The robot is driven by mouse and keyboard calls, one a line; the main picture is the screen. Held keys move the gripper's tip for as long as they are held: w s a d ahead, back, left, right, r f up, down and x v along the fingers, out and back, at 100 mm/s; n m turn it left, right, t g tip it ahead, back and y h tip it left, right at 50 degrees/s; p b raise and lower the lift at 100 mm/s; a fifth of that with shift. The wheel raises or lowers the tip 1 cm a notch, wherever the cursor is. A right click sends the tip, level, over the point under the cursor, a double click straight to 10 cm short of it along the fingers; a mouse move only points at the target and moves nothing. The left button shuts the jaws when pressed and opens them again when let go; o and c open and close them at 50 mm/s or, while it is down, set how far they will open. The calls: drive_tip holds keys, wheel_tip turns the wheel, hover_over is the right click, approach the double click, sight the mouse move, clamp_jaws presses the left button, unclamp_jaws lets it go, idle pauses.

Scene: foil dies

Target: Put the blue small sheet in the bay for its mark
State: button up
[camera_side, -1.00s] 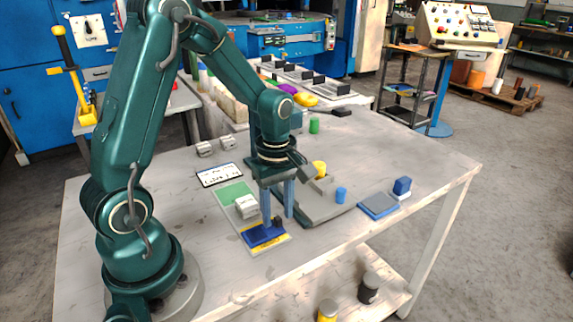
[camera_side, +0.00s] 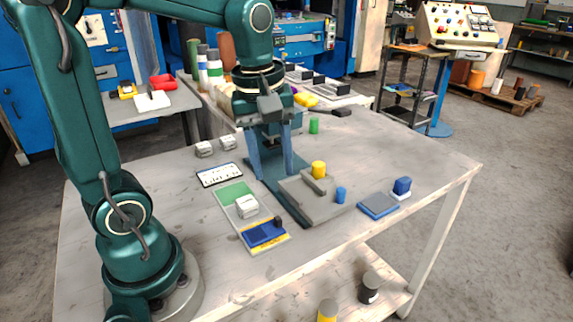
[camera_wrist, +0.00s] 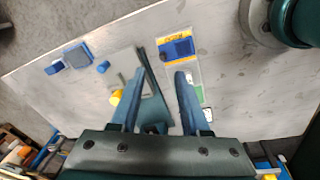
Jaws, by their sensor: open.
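The blue small sheet (camera_side: 264,234) lies flat on the yellow end bay of a long board (camera_side: 258,249) near the table's front. A small black knob (camera_side: 278,221) shows at its corner. It also shows in the wrist view (camera_wrist: 177,50), beside the board's yellow label (camera_wrist: 172,33). The board's other end is green (camera_side: 231,193), and a white block (camera_side: 247,207) sits at its middle. My gripper (camera_side: 272,176) is open and empty, raised behind the board and over the dark green base. The wrist view shows both blue fingers (camera_wrist: 160,75) apart with nothing held.
A grey plate (camera_side: 318,212) with a yellow cylinder (camera_side: 319,169) and a blue cylinder (camera_side: 340,194) is right of the board. A blue pad (camera_side: 378,206) and a blue-topped block (camera_side: 402,187) stand farther right. A marked card (camera_side: 219,175) and two white blocks (camera_side: 204,149) lie behind.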

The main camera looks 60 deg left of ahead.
drive_tip(key=s+d+m+t, duration=0.4)
drive_tip(key=s+d+m, duration=0.1)
drive_tip(key=m, duration=0.8)
drive_tip(key=shift+s, duration=0.8)
